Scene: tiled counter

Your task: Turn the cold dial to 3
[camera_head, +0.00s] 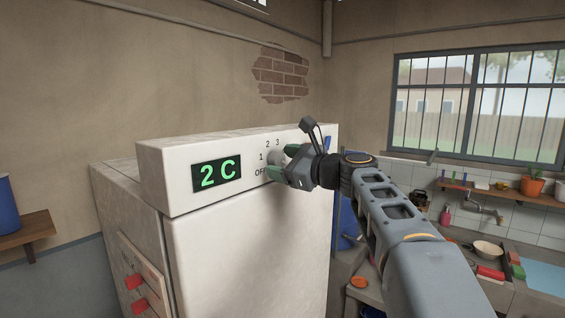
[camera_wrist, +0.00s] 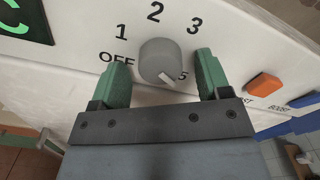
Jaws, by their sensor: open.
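The cold dial (camera_wrist: 160,58) is a round grey knob on the white front panel. Printed marks OFF, 1, 2, 3 and 5 sit around it; the place between 3 and 5 is hidden by a finger. A white mark on the knob's lower edge lies on the side near the 5. My gripper (camera_wrist: 162,72) is open, one green finger on each side of the dial; I cannot tell whether either touches it. In the head view, my gripper (camera_head: 281,162) partly covers the dial (camera_head: 273,157).
An orange button (camera_wrist: 263,84) and a blue part (camera_wrist: 304,101) sit right of the dial on the white appliance (camera_head: 240,250). Red knobs (camera_head: 134,282) are on a unit at the lower left. A sink counter with a bowl (camera_head: 487,249) stands at the right.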

